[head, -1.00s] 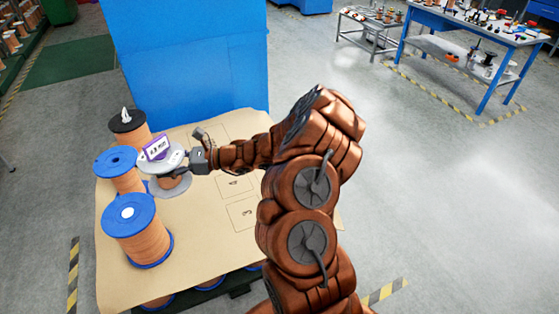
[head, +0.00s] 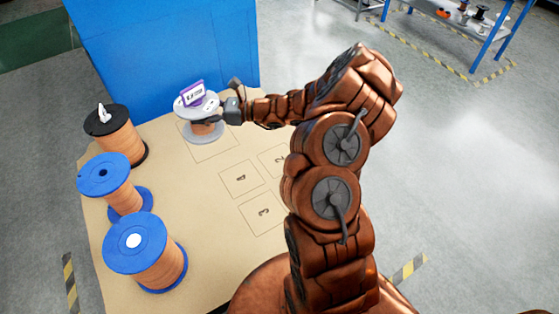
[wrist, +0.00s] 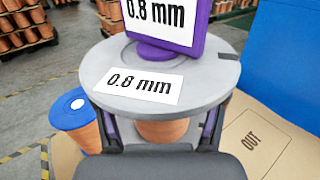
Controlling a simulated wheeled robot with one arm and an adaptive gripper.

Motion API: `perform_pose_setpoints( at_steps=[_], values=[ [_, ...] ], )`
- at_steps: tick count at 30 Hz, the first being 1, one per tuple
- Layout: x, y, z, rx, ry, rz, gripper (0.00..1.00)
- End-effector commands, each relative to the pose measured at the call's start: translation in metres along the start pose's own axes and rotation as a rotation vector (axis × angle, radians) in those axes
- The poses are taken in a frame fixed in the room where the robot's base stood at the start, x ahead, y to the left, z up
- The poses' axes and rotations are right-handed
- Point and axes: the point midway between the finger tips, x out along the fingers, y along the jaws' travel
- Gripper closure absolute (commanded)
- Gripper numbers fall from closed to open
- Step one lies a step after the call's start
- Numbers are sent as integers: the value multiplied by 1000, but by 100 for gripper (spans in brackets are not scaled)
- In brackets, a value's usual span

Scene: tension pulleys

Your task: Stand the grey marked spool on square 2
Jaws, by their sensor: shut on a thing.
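The grey spool (head: 203,130) has copper windings, a white 0.8 mm label and a purple 0.8 mm sign on its top flange. It is upright, near the blue block. In the wrist view, the grey flange (wrist: 205,75) fills the middle. My gripper (head: 222,113) is shut on this spool below its top flange; its fingers (wrist: 158,132) flank the windings in the wrist view. I cannot tell whether its base touches the board. Square 2 (head: 277,161) is partly hidden behind my arm, to the right of and nearer than the spool.
A black-topped spool (head: 118,135) and two blue spools (head: 103,174) (head: 135,243) stand along the left side of the tan board (head: 190,200). Squares 4 (head: 241,179) and 3 (head: 264,212) are empty. The blue block (head: 165,55) rises behind. An OUT square (wrist: 255,143) shows in the wrist view.

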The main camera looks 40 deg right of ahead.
Motion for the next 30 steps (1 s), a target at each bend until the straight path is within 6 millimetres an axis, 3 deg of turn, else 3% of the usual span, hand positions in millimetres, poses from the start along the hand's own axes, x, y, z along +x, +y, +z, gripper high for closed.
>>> perform_pose_setpoints(
  at_steps=[1,3,30],
  values=[
    [-5,-7,-14,2,1,-13,96],
    [-12,-16,-24,3,4,-28,96],
    [-83,-107,-140,23,15,-170,96]
  ],
)
